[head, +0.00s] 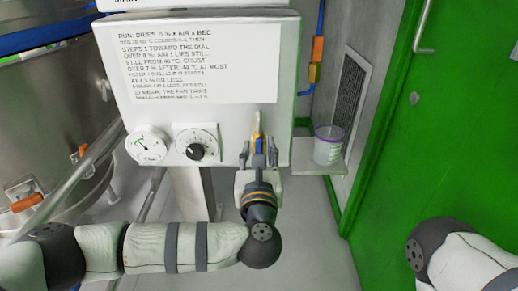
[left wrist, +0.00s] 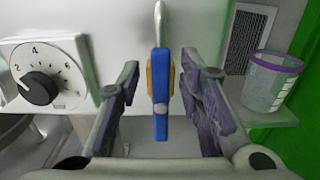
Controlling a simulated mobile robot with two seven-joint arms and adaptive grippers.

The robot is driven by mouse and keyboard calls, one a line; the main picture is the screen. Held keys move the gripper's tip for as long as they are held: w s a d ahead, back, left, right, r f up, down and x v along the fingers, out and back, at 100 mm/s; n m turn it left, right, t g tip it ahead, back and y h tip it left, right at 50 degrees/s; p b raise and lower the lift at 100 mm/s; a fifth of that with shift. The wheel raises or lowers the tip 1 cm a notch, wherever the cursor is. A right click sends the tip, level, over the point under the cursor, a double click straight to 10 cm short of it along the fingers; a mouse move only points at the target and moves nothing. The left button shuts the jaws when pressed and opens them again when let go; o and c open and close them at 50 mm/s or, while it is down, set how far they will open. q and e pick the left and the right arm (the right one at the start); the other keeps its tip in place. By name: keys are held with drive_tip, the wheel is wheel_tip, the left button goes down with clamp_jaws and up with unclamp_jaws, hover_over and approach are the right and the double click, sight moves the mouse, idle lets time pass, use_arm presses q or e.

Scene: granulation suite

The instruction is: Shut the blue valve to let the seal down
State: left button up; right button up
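The blue valve (left wrist: 161,95) has a long blue handle over a brass-coloured body, with a pale pipe running up from it. It points straight up and down in the left wrist view. In the head view a little of the valve (head: 258,143) shows at the lower right of the pale panel, partly hidden by my gripper. My left gripper (head: 258,154) is open, one finger on each side of the handle. In the left wrist view gaps show between the handle and both fingers. My right gripper is out of view; only part of my right arm shows at the lower right.
A dial knob (head: 196,151) and a round gauge (head: 149,146) sit left of the valve. A clear cup with a purple rim (head: 328,146) stands on a small shelf (head: 319,170) to the right. Orange-handled fittings (head: 317,50) are on a blue line above. A green door (head: 420,130) is at right.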

use_arm(q)
drive_tip(key=shift+w, duration=0.45)
clamp_jaws()
